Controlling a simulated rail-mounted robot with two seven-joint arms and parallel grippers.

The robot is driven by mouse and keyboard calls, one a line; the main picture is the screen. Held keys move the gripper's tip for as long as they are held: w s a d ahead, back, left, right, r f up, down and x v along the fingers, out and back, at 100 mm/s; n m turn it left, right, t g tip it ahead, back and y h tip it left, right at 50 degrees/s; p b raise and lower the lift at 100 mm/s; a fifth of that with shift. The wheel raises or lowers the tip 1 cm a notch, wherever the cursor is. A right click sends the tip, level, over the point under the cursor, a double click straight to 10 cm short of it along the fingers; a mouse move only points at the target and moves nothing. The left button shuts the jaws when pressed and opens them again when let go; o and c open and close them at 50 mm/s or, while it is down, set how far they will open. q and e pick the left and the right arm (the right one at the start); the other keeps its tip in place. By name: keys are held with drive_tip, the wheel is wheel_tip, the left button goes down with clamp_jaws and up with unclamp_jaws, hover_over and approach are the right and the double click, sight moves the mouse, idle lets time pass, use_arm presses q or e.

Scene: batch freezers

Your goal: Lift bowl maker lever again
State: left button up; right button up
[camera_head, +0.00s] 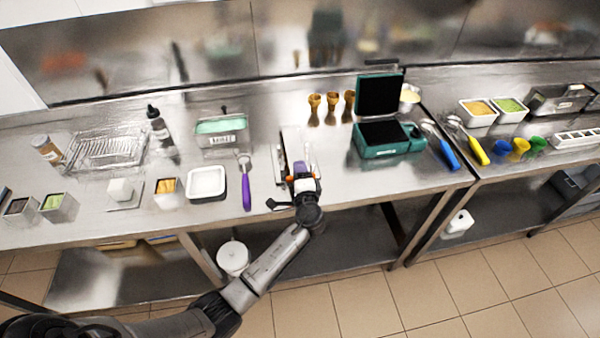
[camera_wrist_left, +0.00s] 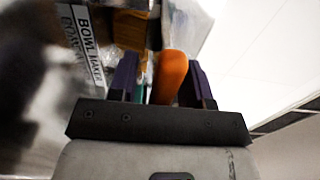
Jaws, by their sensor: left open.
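The bowl maker (camera_head: 291,142) stands on the steel counter, partly hidden behind my left gripper (camera_head: 303,178). Its "BOWL MAKER" label (camera_wrist_left: 88,45) shows at the upper left of the left wrist view. The lever has an orange handle (camera_wrist_left: 170,76), which also shows as a small orange patch in the head view (camera_head: 299,168). My left gripper is open, with a purple finger on either side of the handle in the wrist view. I cannot tell whether a finger touches it. My right gripper is not in view.
A purple-handled scoop (camera_head: 246,185) and a white tub (camera_head: 206,183) lie left of the bowl maker. A teal waffle iron (camera_head: 388,140) stands open to the right. Several cones (camera_head: 314,101) stand behind. The counter between gripper and waffle iron is clear.

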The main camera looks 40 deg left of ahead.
use_arm(q)
drive_tip(key=shift+c, duration=0.4)
clamp_jaws()
